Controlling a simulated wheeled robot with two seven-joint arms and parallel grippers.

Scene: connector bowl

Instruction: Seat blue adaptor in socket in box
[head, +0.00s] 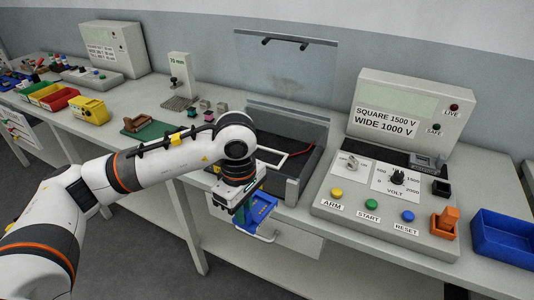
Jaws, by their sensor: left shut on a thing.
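My left gripper (243,219) points down in front of the bench edge, in the middle of the head view. It is shut on a blue piece (262,209), which looks like the blue adaptor; its far side and the fingertips are partly hidden. The box (291,189) stands on the bench just behind the gripper, with its clear lid (285,68) raised. Inside the box is a dark floor with a red lead (299,153). My wrist covers the box's left part, and I cannot make out the socket. My right gripper is not in view.
The test console (385,190) stands right of the box, with an orange part (445,223) and a blue bin (507,239) beyond it. Small coloured adaptors (205,106), a green mat (152,132) and a yellow bin (89,110) lie to the left.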

